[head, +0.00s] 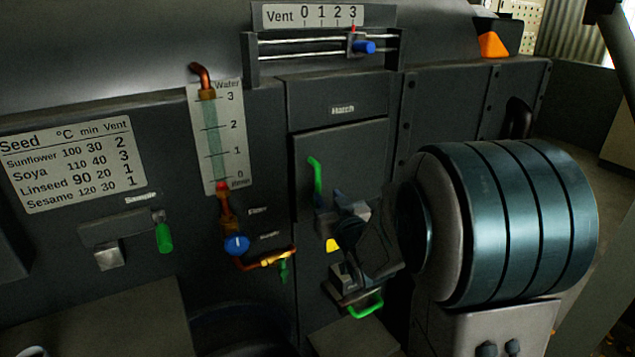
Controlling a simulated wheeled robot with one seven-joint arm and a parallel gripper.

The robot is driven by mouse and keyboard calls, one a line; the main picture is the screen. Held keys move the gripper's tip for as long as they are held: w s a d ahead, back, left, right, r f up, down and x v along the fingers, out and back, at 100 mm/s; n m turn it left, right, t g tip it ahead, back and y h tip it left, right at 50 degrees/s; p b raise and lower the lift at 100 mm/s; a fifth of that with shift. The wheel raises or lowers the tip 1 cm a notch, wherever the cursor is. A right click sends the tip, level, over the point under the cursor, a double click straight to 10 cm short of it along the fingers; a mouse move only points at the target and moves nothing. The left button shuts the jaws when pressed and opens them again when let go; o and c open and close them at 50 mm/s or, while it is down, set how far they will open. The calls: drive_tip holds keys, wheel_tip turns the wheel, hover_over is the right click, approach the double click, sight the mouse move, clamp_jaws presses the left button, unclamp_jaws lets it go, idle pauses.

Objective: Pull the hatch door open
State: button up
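The hatch door (350,150) is a dark panel in the middle of the head view, under a "Hatch" label. It looks closed, flush with the dark machine front. Its bright green upright handle (315,176) is on the door's left side. My gripper (327,207) reaches in from the right, in front of the lower part of the door. Its fingers are at or very near the lower end of the handle. I cannot tell whether they touch or grip it. The gripper covers the lower right of the door and perhaps part of the handle.
Below the gripper is a second green handle (366,307) by a small chute. To the left are a water gauge (211,130), a blue valve knob (236,245) and a green sample handle (164,237). A vent slider (363,47) is above. My arm fills the right.

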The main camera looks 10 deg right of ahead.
sight(319, 184)
drive_tip(key=w, duration=0.5)
drive_tip(key=w+a, duration=0.1)
drive_tip(key=w, duration=0.2)
drive_tip(key=shift+w+p, duration=0.1)
drive_tip(key=shift+p, duration=0.3)
clamp_jaws()
